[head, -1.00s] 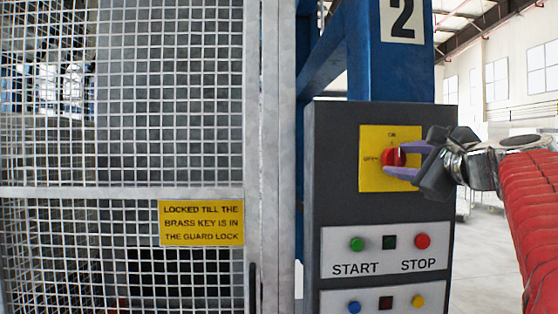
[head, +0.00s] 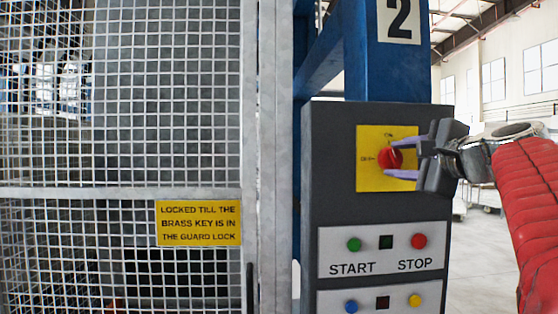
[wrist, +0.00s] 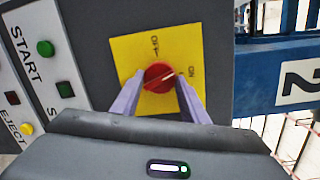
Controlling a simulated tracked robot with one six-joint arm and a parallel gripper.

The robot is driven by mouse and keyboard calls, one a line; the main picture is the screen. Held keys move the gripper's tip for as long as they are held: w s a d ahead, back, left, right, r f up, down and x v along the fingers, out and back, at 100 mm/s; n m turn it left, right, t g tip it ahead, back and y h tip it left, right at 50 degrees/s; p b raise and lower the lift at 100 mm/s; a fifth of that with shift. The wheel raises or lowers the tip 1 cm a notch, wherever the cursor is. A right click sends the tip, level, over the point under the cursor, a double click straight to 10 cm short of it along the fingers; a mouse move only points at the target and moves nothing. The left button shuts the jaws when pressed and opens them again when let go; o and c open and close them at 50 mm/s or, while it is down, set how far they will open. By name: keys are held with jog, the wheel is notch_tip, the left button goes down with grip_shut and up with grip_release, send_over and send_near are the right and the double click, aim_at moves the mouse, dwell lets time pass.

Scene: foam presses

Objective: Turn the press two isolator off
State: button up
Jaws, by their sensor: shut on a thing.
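The press two isolator is a red round knob (head: 389,159) on a yellow plate (head: 365,180), with ON marked at the top and OFF at the left. It also shows in the wrist view (wrist: 158,77). Its pale pointer line lies near the ON mark, tilted slightly toward OFF. My gripper (head: 405,160) comes in from the right, its two purple fingers on either side of the knob. In the wrist view my gripper (wrist: 158,100) is shut on the knob, though the fingertips' contact is partly hidden.
The plate is on a dark grey control box (head: 335,130) below a blue post (head: 400,75) marked 2. START and STOP buttons (head: 419,241) sit just below. A mesh guard (head: 170,100) with a yellow sign (head: 198,223) stands at left. Open floor is at right.

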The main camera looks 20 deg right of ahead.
jog(key=n, duration=0.3)
jog(key=n+g, duration=0.1)
jog(key=n, duration=0.2)
jog(key=shift+a+f+n+h, duration=0.2)
jog(key=shift+n+h, duration=0.1)
jog(key=shift+n, duration=0.1)
jog(key=n+h, duration=0.1)
jog(key=n, duration=0.4)
jog(key=shift+w+g, duration=0.1)
jog(key=shift+g, duration=0.2)
jog(key=shift+n, duration=0.4)
jog(key=o, duration=0.9)
jog(key=shift+r, duration=0.1)
jog(key=shift+o, duration=0.8)
jog(key=shift+r, duration=0.1)
jog(key=shift+a, duration=0.1)
